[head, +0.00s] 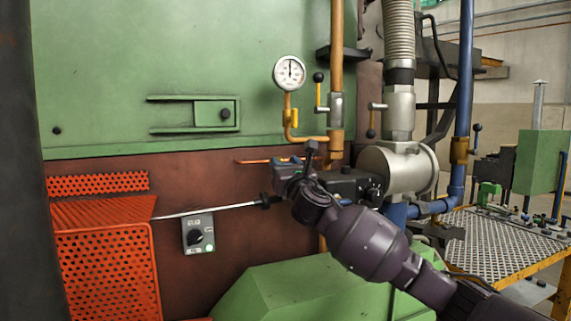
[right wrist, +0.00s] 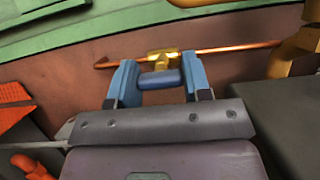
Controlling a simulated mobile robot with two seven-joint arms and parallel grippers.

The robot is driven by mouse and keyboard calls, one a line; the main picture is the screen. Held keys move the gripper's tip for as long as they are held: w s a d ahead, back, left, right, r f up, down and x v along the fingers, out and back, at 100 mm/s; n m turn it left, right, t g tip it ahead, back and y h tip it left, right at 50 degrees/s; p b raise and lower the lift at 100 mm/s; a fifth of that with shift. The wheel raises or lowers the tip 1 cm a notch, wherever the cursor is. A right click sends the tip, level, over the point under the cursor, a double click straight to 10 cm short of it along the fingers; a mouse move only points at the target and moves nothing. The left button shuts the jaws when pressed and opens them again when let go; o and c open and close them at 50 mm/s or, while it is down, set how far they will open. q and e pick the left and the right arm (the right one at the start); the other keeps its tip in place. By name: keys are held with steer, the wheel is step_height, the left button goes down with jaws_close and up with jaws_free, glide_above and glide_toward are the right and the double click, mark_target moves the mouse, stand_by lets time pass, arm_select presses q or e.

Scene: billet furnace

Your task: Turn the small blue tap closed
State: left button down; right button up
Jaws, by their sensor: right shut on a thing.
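The small blue tap (right wrist: 160,79) shows in the right wrist view as a short rounded blue handle in front of a brass valve body (right wrist: 164,58). The valve sits on a thin copper pipe (right wrist: 230,48). My right gripper (right wrist: 160,76) has its two blue fingers on either side of the handle, shut on it. In the head view my right gripper (head: 287,165) is at the copper pipe, below the pressure gauge (head: 289,73), and it largely hides the tap. The handle lies roughly crosswise between the fingers. My left gripper is not in view.
A thick orange gas pipe (head: 336,60) and a grey valve body (head: 398,112) stand right of the gripper. A metal rod (head: 215,209) with a black end crosses below it. A switch box (head: 198,233) and an orange perforated guard (head: 110,270) are at lower left.

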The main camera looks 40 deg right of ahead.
steer(key=o, duration=0.9)
steer(key=shift+s+f, duration=0.1)
steer(key=v, duration=1)
steer(key=shift+s+a+f, duration=0.15)
steer(key=shift+s, duration=0.1)
